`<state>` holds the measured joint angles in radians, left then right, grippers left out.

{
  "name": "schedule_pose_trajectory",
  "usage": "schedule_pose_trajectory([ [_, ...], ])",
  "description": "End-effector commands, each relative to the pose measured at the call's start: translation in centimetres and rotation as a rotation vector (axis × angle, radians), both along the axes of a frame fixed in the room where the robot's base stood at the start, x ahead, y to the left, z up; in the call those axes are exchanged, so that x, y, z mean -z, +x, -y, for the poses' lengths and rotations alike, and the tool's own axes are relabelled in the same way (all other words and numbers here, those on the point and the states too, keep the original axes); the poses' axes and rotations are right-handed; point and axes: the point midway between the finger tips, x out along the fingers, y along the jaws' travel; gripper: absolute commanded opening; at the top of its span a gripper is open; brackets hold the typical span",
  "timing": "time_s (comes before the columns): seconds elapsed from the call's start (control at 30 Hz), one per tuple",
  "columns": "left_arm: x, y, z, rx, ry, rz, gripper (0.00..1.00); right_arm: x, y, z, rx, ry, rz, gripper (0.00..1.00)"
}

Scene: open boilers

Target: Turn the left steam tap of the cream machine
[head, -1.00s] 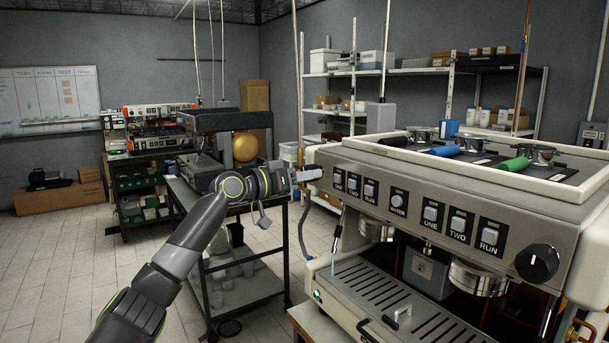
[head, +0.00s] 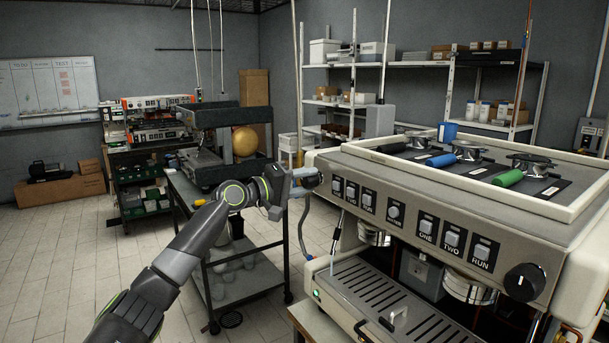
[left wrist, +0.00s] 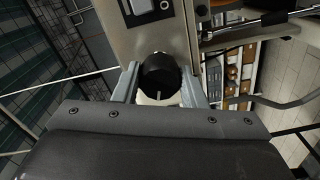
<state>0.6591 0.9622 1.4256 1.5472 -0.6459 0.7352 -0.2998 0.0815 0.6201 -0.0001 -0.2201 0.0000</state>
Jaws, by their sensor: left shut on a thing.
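The cream machine (head: 400,205) stands at the right of the head view, its button panel facing me. Its left steam tap is a black round knob with a pale mark, seen in the left wrist view (left wrist: 160,76) between my fingers. In the head view my gripper mostly hides this knob. My left gripper (head: 312,179) is at the left end of the panel. In the left wrist view its two grey fingers (left wrist: 160,88) lie on either side of the knob, shut on it. My right gripper is in neither view.
A second black knob (head: 525,282) sits at the panel's right end. A drip tray (head: 385,300) lies below, with a thin steam pipe (head: 336,238) above its left side. A dark trolley (head: 245,275) stands behind my left arm. Tiled floor (head: 60,260) is open at the left.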

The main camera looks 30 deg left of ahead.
Motion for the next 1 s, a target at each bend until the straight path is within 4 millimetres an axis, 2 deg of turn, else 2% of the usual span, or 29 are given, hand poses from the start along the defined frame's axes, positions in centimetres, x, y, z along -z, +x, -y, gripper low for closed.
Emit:
schedule_pose_trajectory([
  [0.1,-0.4,0.0,0.0,-0.002,-0.091,-0.036,0.15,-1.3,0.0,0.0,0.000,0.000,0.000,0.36],
  [0.4,-0.4,0.0,-0.1,-0.002,-0.264,-0.106,0.15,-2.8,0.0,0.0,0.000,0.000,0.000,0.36],
  [1.0,-0.2,0.0,0.0,-0.001,-0.350,-0.141,0.15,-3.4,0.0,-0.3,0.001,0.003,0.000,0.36],
])
